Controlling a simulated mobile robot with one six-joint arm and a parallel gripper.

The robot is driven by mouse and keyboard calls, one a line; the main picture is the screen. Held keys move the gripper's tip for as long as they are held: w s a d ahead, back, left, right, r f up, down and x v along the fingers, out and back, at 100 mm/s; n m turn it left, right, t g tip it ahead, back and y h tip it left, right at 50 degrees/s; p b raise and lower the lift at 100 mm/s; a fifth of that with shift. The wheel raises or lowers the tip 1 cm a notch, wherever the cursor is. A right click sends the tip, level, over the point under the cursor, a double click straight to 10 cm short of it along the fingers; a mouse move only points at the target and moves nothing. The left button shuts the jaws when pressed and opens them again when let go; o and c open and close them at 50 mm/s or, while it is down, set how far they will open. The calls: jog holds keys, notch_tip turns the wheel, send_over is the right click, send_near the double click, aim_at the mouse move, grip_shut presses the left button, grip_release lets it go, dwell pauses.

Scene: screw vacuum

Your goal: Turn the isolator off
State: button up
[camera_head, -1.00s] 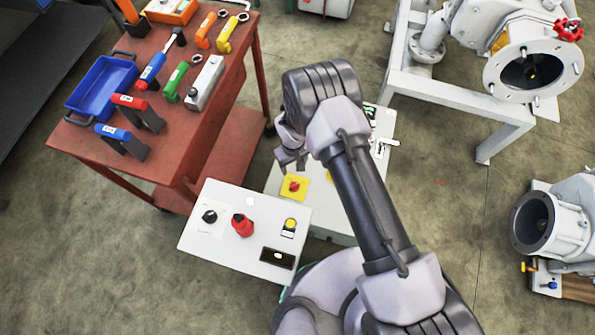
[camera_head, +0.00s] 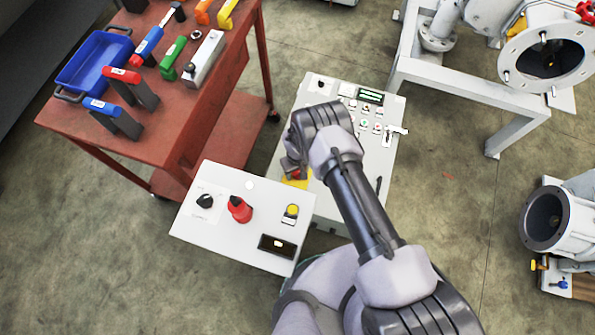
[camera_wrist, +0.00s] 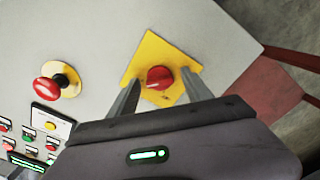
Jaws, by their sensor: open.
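The isolator is a red rotary knob (camera_wrist: 159,78) on a yellow square plate (camera_wrist: 148,57), fixed to the grey cabinet's panel. My gripper (camera_wrist: 160,80) is open, with one finger on each side of the knob in the wrist view. I cannot tell whether the fingers touch it. In the head view my gripper (camera_head: 293,168) is over the isolator and hides most of it; part of the yellow plate (camera_head: 296,185) shows below.
A red mushroom button (camera_wrist: 49,88) and a button panel (camera_wrist: 40,140) share the cabinet face. In the head view a white control box (camera_head: 225,239) stands close in front, and a red tool cart (camera_head: 220,85) is at left. Grey pipework (camera_head: 470,95) is at right.

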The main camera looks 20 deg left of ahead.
grip_shut()
dwell(0.3)
jog(key=n+b, duration=0.3)
jog(key=shift+f+n, duration=0.1)
jog(key=shift+n, duration=0.3)
jog(key=n+b, duration=0.2)
jog(key=n, duration=0.3)
jog(key=shift+n+b, duration=0.3)
jog(key=shift+b, duration=0.05)
jog(key=n+b, duration=0.1)
jog(key=n, duration=0.3)
jog(key=shift+b, duration=0.35)
jog(key=shift+n+b, duration=0.3)
jog(key=shift+n, duration=1.9)
